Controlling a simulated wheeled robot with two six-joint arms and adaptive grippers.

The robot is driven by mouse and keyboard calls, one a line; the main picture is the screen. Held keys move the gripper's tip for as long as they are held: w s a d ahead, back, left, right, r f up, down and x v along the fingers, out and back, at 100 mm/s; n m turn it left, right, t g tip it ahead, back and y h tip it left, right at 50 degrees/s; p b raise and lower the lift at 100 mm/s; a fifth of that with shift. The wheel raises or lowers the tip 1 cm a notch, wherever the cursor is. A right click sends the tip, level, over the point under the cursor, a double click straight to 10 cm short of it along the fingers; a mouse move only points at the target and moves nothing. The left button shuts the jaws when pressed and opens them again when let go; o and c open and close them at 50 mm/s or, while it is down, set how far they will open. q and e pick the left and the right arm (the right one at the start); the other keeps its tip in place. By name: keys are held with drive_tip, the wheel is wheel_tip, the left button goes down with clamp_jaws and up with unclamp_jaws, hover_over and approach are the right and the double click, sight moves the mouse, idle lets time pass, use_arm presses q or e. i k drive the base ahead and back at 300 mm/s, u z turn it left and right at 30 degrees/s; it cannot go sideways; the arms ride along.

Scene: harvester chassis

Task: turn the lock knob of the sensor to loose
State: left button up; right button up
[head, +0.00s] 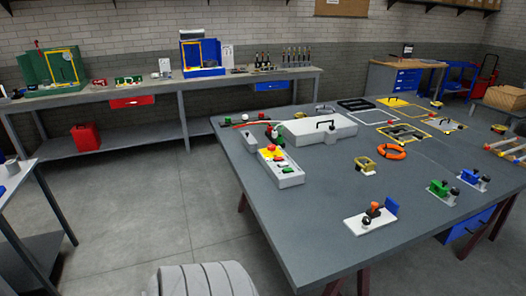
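I cannot tell for sure which thing is the sensor. On the near part of the large grey table (300,225) lies a white plate (360,222) with a small orange-topped, dark-bodied part (374,207), a black ball-shaped knob (366,224) and an upright blue block (391,206). Farther right are a green unit (438,188) with a dark round knob and a blue unit (470,177) on a light plate. The setting of any knob is too small to read. Neither of my grippers is in view.
A white box with a black handle (318,128) and a grey control box with coloured buttons (281,168) stand on the table's left part. An orange ring (391,151) and a yellow-topped part (365,164) lie mid-table. The table's near left area is bare.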

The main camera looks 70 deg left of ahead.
sight(366, 220)
drive_tip(key=u, duration=1.65)
drive_tip(key=i, duration=0.1)
